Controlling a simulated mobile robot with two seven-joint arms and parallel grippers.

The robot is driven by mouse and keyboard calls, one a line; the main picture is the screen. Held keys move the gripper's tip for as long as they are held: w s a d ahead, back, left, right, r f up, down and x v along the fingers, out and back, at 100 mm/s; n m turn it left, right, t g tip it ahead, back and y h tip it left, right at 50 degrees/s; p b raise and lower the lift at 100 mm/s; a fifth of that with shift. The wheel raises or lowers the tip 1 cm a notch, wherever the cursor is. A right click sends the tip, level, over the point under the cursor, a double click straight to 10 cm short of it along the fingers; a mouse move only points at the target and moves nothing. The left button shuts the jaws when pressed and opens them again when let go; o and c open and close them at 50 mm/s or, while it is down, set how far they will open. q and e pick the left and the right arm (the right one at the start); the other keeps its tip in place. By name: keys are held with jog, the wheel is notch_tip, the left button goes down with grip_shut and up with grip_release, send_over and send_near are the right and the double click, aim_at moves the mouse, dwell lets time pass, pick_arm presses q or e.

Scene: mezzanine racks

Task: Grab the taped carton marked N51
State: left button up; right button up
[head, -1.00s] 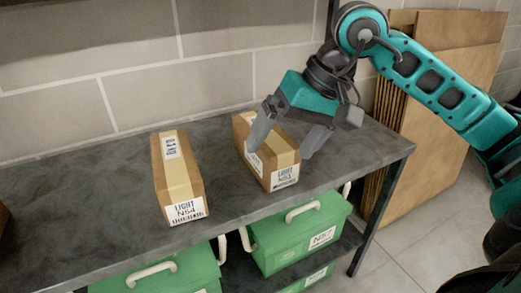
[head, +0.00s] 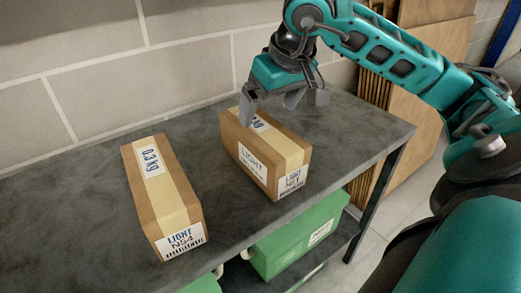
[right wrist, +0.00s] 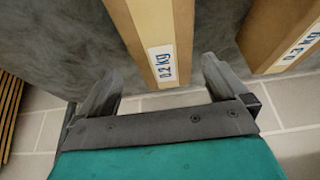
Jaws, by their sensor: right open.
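The taped carton marked N51 (head: 247,138) is a brown box with pale tape, a LIGHT label on its front end and another on its long side. It lies flat on the dark shelf top. My right gripper (head: 283,104) is open and empty, at the carton's far end by the wall. In the right wrist view the N51 carton (right wrist: 148,22), with a 0.2 kg label, points in between the spread fingers (right wrist: 160,78). Neither finger is seen gripping it. My left gripper is not in view.
A similar taped carton marked N54 (head: 148,195), labelled 0.3 kg, lies to the left with a gap between. Green crates (head: 300,240) stand on the level below. A block wall (head: 180,50) closes the back. Brown boards (head: 425,95) lean beyond the right end.

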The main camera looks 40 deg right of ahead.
aim_at(262, 128)
jog(key=b+x, duration=0.1)
jog(key=x, duration=0.5)
jog(key=shift+s+a, duration=0.1)
jog(key=shift+a, duration=0.05)
jog(key=shift+c, duration=0.5)
jog(key=c, duration=1)
jog(key=shift+c, duration=0.4)
jog(key=shift+r, duration=0.1)
